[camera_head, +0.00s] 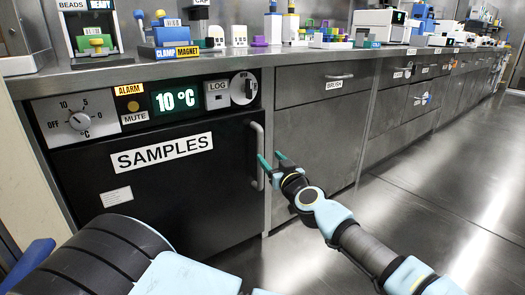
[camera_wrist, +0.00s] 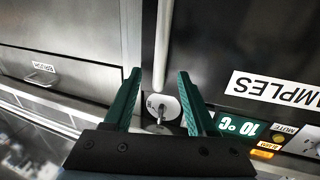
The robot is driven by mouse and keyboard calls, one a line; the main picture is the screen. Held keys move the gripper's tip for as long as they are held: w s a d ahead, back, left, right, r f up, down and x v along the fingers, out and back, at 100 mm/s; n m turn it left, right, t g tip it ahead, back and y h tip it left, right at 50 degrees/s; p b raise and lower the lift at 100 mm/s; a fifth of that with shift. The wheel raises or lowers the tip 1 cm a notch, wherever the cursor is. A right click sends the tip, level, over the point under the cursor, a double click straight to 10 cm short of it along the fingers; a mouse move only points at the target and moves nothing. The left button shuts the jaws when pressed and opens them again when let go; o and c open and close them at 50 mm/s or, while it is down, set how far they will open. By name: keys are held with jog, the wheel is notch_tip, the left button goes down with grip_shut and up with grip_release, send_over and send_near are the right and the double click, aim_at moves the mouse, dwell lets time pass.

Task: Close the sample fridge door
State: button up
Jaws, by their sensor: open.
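The sample fridge door (camera_head: 150,195) is black with a white SAMPLES label. It looks flush or nearly flush with its frame; I cannot tell whether a small gap remains. Its grey vertical bar handle (camera_head: 257,150) is at the door's right edge. My gripper (camera_head: 272,158) is open and empty, with teal fingers pointing at the handle side. The left finger overlaps the handle's lower part in the head view. In the wrist view, the handle (camera_wrist: 163,40) runs down toward the gap between the fingers of my gripper (camera_wrist: 158,73); contact is unclear.
Above the door is a control panel with a 10 °C display (camera_head: 178,100), an alarm light and a key lock (camera_head: 244,88). A grey BRUSH drawer (camera_head: 325,85) and cabinet stand to the right. The counter above holds several items. The floor (camera_head: 430,200) at right is clear.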

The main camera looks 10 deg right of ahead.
aim_at(261, 149)
jog(key=w, duration=0.2)
jog(key=w+a, duration=0.1)
jog(key=w, duration=0.2)
jog(key=w+b, duration=0.1)
jog(key=w, duration=0.2)
jog(key=shift+w+a, duration=0.2)
jog(key=shift+a, duration=0.05)
jog(key=shift+c, duration=0.2)
jog(key=shift+f, duration=0.1)
grip_shut()
dwell(0.8)
